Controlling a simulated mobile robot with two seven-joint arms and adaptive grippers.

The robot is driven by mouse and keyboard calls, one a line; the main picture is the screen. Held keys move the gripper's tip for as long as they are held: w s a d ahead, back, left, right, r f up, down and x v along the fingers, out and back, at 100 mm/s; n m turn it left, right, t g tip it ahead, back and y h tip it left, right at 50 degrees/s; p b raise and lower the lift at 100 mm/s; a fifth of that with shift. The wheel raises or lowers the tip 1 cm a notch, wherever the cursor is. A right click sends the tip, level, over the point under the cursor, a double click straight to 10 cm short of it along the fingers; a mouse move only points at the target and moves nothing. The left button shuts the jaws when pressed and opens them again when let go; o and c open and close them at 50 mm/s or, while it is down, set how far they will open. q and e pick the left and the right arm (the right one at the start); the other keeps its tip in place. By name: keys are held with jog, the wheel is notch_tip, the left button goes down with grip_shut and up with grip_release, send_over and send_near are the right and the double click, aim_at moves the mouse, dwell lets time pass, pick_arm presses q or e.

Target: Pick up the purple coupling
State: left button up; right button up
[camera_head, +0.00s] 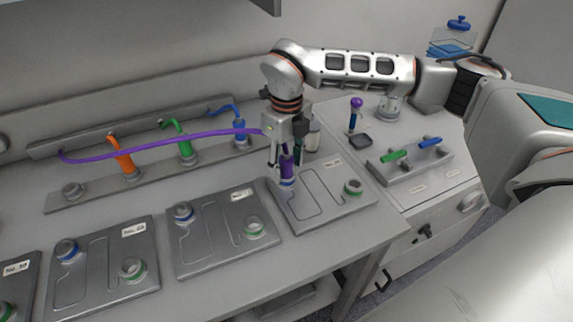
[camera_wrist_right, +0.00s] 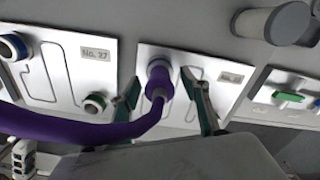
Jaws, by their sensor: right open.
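The purple coupling (camera_head: 287,166) stands upright on the blue-ringed port of the rightmost grey plate (camera_head: 335,208). A purple hose runs from it to the rear rack at the left. In the right wrist view the coupling (camera_wrist_right: 158,80) sits between two spread fingers, with a visible gap to the right finger. My right gripper (camera_head: 284,172) reaches down from above around the coupling and is open. Whether the left finger touches the coupling or hose is hard to tell. My left gripper is not in view.
Orange (camera_head: 122,157), green (camera_head: 183,143) and blue (camera_head: 239,128) couplings stand on the rear rack. More plates (camera_head: 225,232) lie to the left. A tray with green and blue handles (camera_head: 411,165) and a purple-topped tool (camera_head: 355,110) are at right.

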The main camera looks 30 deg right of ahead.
grip_shut()
jog(key=shift+r, duration=0.15)
jog(key=shift+w+r, duration=0.1)
jog(key=shift+r, duration=0.6)
notch_tip(320, 180, up, 18)
jog(key=shift+r, duration=0.2)
